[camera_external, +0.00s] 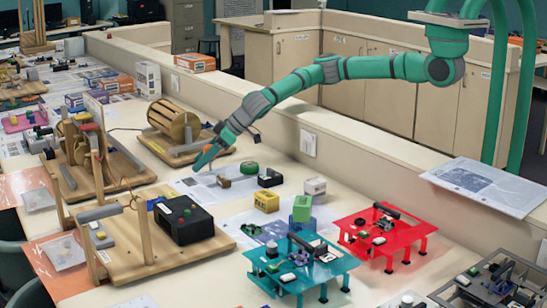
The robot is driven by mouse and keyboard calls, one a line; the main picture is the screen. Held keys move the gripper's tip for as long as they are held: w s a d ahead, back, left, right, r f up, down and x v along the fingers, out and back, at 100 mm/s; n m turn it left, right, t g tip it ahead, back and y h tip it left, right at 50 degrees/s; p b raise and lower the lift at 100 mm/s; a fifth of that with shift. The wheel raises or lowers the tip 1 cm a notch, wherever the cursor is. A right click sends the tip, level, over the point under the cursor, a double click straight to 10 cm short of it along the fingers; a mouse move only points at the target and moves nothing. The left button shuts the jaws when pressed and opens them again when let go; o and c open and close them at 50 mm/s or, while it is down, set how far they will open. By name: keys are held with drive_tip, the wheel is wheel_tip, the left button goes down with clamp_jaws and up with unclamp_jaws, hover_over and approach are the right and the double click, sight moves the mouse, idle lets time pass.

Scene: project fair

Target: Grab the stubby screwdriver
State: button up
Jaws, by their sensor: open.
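My green and grey arm reaches in from the upper right. My gripper (204,160) is open and points down and left over the counter, just above papers near the middle. No held object shows between the fingers. I cannot pick out the stubby screwdriver for certain at this size. Close to the right of the gripper lie a green roll-like item (249,167), a small brown block (223,181) and a dark item (270,178), all apart from the fingers.
Wooden stands with a drum (174,123) are behind and left. A black box (184,219) on a wooden board is in front. Yellow (266,201) and green (302,208) blocks, a teal stand (300,268) and a red stand (383,235) are right. A raised ledge runs behind.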

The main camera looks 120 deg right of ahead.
drive_tip(key=c, duration=1.1)
drive_tip(key=shift+r, duration=0.1)
